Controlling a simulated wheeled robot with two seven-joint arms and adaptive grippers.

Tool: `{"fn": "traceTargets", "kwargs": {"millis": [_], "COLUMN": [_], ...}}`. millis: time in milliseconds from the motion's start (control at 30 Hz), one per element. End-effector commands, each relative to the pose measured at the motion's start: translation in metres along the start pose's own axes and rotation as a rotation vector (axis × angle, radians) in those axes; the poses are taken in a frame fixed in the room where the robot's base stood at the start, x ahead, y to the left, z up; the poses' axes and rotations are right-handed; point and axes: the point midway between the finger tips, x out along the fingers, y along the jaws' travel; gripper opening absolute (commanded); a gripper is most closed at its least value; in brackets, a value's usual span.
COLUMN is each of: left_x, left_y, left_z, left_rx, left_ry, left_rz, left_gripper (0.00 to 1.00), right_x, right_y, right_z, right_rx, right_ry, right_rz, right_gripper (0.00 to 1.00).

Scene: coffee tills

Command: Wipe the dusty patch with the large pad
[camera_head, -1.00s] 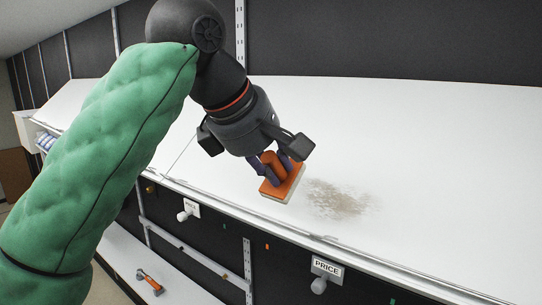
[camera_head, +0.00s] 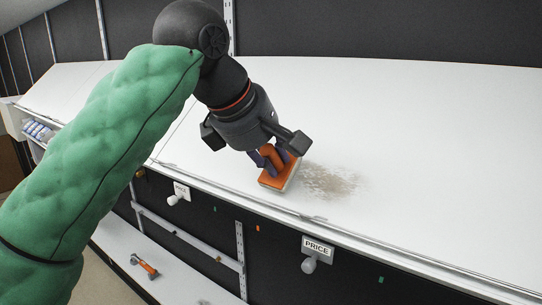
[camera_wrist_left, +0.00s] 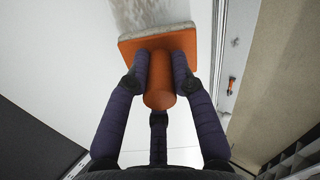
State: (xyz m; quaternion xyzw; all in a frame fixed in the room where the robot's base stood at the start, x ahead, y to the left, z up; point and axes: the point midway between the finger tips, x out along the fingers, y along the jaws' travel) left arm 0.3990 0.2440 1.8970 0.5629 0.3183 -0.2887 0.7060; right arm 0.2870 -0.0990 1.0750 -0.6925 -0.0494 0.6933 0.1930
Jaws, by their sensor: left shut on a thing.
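The large pad (camera_head: 279,178) is an orange block with a pale underside and a round orange handle. My left gripper (camera_head: 268,158) is shut on its handle; the wrist view shows the fingers around the handle of the pad (camera_wrist_left: 160,47). The dusty patch (camera_head: 334,183) is a brown-grey smear on the white shelf top, just right of the pad. In the wrist view the dusty patch (camera_wrist_left: 142,12) lies just beyond the pad's far edge. The pad is low over the shelf at the patch's left edge; I cannot tell whether it touches. My right gripper is not in view.
The white shelf top (camera_head: 430,140) is otherwise clear. Its front edge runs below the pad, with a PRICE tag (camera_head: 318,246) and a smaller tag (camera_head: 181,191) on the dark front. A hammer-like orange tool (camera_head: 144,266) lies on the lower shelf.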

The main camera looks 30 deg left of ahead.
Motion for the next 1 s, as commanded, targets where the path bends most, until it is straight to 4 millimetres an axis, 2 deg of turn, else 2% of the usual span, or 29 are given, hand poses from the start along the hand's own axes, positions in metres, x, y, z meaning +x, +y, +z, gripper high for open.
{"fn": "traceTargets", "kwargs": {"millis": [1000], "left_x": [0.015], "left_y": [0.000], "left_z": [0.000], "left_rx": [0.000], "left_ry": [0.000], "left_rz": [0.001], "left_gripper": [0.00], "right_x": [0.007], "right_y": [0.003], "right_z": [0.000], "right_rx": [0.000], "right_ry": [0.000], "right_rz": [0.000], "right_gripper": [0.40]}}
